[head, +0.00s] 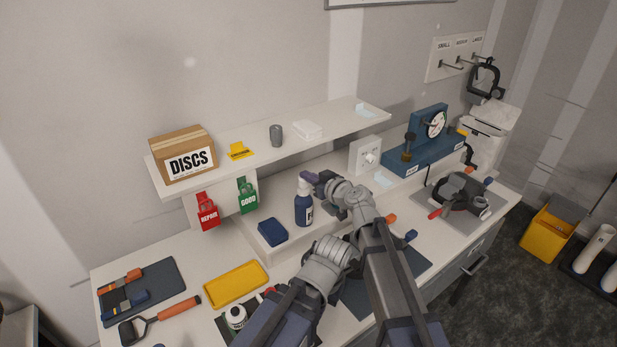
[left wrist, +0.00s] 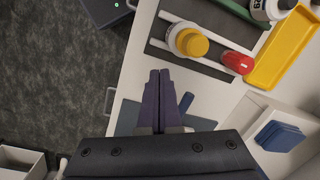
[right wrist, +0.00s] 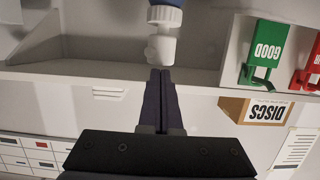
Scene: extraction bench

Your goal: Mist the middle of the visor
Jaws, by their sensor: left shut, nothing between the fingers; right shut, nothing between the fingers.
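A blue spray bottle with a white head (head: 303,208) stands upright on the bench below the shelf. My right gripper (head: 309,177) is shut and empty, with its fingertips close to the spray head; contact cannot be told. In the right wrist view the white spray head (right wrist: 160,48) is just beyond the shut fingertips (right wrist: 160,72). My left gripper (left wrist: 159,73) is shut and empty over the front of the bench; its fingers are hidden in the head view. A dark mask-like piece (head: 462,190) lies on a grey plate at the right; I cannot tell whether it is the visor.
A yellow tray (head: 236,284), a blue block (head: 272,232) and a white bottle (head: 236,317) are on the bench's left part. The shelf (head: 345,118) overhangs behind the spray bottle, with GOOD (head: 247,197) and REPAIR (head: 207,212) tags. A blue gauge stand (head: 424,150) stands at back right.

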